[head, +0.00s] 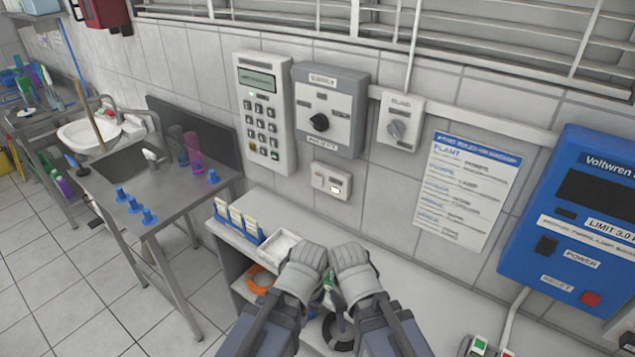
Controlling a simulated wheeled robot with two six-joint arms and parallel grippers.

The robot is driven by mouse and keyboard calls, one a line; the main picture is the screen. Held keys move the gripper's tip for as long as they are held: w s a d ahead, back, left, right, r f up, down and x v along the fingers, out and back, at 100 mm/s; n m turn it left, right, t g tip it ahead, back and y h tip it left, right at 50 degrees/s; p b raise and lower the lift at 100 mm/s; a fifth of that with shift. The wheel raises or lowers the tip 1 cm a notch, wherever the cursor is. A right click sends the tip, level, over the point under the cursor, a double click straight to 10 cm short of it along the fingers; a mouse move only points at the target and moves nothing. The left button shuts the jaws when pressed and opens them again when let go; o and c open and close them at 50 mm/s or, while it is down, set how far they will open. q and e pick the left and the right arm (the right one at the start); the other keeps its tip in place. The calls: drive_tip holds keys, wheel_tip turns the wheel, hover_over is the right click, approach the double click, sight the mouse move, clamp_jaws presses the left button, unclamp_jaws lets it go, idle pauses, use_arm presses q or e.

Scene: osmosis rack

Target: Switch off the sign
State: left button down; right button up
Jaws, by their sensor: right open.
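No lit sign is visible. Several wall controls could relate to it, but their small labels are hard to read. A grey panel (330,108) has a black rotary knob (320,122). A small white switch plate (331,183) sits below it. A white box (401,122) with a grey knob (396,129) is to its right. My right gripper (329,262) is at lower centre, in front of and below these controls. Its two pale fingers are apart with a narrow gap, and nothing is held between them. My left gripper is not in view.
A keypad unit (264,114) hangs left of the grey panel. A blue power unit (577,220) is at right, beside a paper notice (466,190). A shelf (226,235) below holds a white tray (270,248). A steel sink bench (180,190) stands left.

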sight(319, 178)
use_arm(q)
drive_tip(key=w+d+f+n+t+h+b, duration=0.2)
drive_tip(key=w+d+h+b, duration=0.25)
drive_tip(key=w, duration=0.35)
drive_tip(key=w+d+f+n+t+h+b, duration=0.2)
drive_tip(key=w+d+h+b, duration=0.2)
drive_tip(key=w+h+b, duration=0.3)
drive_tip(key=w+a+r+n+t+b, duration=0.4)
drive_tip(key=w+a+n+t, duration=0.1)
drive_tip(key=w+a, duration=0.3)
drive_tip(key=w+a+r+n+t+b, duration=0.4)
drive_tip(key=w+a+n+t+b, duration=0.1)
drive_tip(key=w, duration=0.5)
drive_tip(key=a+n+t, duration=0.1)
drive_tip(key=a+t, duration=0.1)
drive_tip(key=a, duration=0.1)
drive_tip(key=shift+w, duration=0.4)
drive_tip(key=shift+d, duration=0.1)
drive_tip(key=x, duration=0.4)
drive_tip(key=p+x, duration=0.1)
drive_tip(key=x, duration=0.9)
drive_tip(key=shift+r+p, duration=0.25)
drive_tip(key=shift+p, duration=0.15)
